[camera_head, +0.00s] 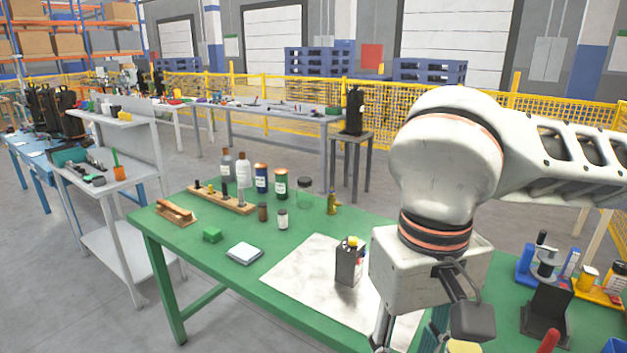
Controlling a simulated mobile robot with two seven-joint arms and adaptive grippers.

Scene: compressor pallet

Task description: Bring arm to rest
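My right arm (446,170) comes in from the right and bends down over the green table (160,240). My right gripper (408,338) hangs at the bottom edge of the view, and its fingertips are cut off. Whether it is open or holds anything cannot be seen. A dark square can (349,264) with a yellow and black top stands on a white sheet (305,270), just left of the gripper and apart from it. My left gripper is not in view.
A dark stand (547,312) and bins crowd the right. The white sheet's left part is bare.

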